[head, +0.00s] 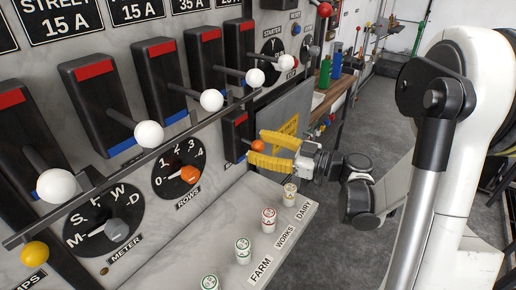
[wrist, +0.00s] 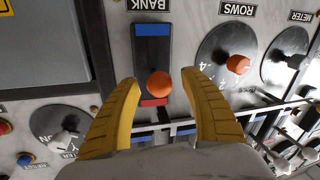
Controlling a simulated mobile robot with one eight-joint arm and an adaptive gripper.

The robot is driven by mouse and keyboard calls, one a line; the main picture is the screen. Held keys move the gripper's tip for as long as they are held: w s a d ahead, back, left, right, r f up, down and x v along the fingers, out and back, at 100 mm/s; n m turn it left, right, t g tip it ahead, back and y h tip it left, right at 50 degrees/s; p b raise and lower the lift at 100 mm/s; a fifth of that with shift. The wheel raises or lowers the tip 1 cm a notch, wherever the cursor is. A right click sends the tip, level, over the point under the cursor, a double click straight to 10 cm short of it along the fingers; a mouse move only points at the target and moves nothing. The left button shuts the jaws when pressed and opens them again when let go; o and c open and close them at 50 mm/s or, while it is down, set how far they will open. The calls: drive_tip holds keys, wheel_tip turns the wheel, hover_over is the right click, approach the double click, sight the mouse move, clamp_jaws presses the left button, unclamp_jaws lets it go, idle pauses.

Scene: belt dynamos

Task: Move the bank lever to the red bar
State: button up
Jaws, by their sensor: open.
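The bank lever has an orange ball knob (wrist: 160,84) and stands out from a dark switch plate under the BANK label in the wrist view. The plate has a blue bar (wrist: 150,29) at the picture's top and a red bar (wrist: 154,102) at its bottom, just below the knob. In the head view the knob (head: 258,145) shows at the yellow fingertips, with the red bar (head: 241,119) above it. My gripper (wrist: 160,78) is open, one finger on each side of the knob with gaps between. The lever's shaft is mostly hidden behind the knob.
A long horizontal rail (head: 150,160) with white-knobbed levers (head: 149,134) runs along the panel at left. The ROWS dial (head: 180,174) is beside the bank switch. A ledge (head: 225,225) with several small labelled cylinders lies below my gripper.

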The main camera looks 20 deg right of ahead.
drive_tip(key=shift+w+a, duration=0.1)
clamp_jaws()
drive_tip(key=shift+r, duration=0.1)
